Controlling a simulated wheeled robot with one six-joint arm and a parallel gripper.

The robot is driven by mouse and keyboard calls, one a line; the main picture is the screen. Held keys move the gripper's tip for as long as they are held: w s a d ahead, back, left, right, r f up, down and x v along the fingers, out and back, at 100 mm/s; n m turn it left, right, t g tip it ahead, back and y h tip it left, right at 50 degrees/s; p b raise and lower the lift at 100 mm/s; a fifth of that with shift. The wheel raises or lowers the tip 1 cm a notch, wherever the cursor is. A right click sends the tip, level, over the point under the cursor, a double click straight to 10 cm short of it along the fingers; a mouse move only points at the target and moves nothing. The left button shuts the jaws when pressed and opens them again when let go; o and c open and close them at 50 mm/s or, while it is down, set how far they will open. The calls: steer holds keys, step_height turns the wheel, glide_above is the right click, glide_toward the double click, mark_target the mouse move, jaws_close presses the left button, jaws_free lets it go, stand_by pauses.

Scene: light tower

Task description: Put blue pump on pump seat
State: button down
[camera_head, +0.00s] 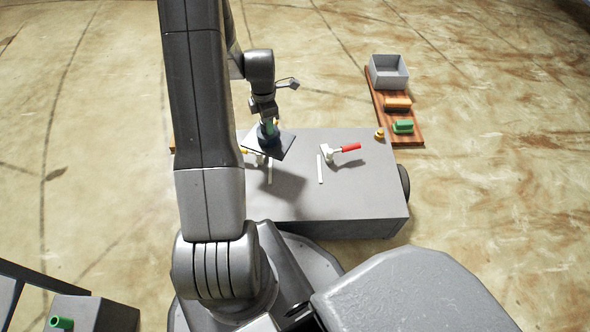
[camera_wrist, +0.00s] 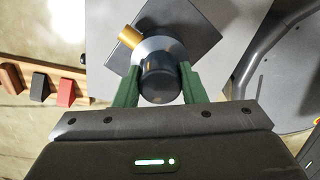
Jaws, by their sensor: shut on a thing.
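The blue pump is a dark navy cylinder (camera_wrist: 160,80) with a grey collar and a brass port (camera_wrist: 130,36), on a dark square plate (camera_wrist: 192,22). My gripper (camera_wrist: 158,84) has its green fingers shut on the pump, one on each side. In the head view my gripper (camera_head: 268,128) points down, and the dark plate (camera_head: 283,146) shows below it, above the grey table (camera_head: 350,195) with a shadow on the tabletop. I cannot make out the pump seat for certain; the plate and my arm hide part of the tabletop.
A red-handled clamp (camera_head: 340,151) and a white strip (camera_head: 320,168) are on the table's right half. A small brass part (camera_head: 379,134) is near the back right corner. A wooden board (camera_head: 409,136) with a grey bin (camera_head: 388,72) and a green block (camera_head: 402,127) lies beyond.

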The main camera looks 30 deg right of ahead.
steer(key=s+d+f+n, duration=0.3)
steer(key=s+d+n, duration=0.2)
steer(key=s+d, duration=0.1)
step_height(320, 180, down, 10)
steer(key=b, duration=0.3)
steer(key=shift+s+b, duration=0.15)
steer(key=shift+b, duration=0.15)
steer(key=shift+d, duration=0.1)
steer(key=shift+f, duration=0.1)
steer(key=c, duration=0.9)
jaws_free()
step_height(320, 180, up, 12)
steer(key=p, duration=0.4)
steer(key=shift+r, duration=0.2)
